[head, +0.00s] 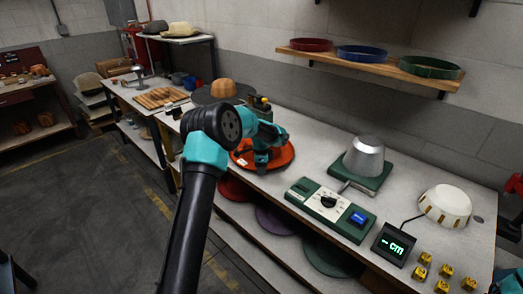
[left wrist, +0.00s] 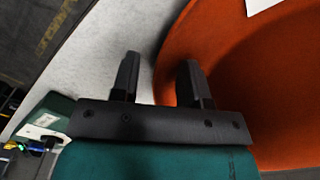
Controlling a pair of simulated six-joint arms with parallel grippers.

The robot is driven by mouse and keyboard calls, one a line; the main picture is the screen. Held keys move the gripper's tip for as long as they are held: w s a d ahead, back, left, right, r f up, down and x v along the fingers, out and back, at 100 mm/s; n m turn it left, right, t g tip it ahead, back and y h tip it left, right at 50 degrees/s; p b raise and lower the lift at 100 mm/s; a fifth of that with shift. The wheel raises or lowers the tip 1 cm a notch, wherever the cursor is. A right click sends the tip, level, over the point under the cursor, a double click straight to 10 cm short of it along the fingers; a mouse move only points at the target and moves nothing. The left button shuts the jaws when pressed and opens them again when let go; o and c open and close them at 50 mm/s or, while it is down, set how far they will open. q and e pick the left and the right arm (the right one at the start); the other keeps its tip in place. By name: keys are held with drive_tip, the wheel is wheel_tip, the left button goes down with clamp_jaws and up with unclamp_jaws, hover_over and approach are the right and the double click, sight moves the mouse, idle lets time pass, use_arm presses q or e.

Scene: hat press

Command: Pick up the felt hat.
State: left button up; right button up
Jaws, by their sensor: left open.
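The orange felt hat (head: 284,157) lies on the workbench near its front edge, partly hidden by my left arm in the head view. In the left wrist view the hat (left wrist: 210,40) fills the right side, its brim edge curving down beside the fingers. My left gripper (head: 262,166) is over the hat's brim, pointing down. In the left wrist view the left gripper (left wrist: 160,72) is open, one finger over pale bench and the other over orange felt. I cannot tell whether it touches the brim. My right gripper does not show.
To the right on the workbench (head: 310,150) stand a green control box (head: 329,203), a metal hat block (head: 364,157), a cream dome (head: 446,204), a display reading "-- cm" (head: 393,244) and several small yellow blocks (head: 443,270). A brown crown form (head: 223,88) stands behind.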

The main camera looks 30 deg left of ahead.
use_arm(q)
clamp_jaws()
idle(0.5)
wheel_tip(320, 180, up, 10)
idle(0.6)
drive_tip(key=c, duration=0.7)
unclamp_jaws()
drive_tip(key=shift+d, duration=0.1)
clamp_jaws()
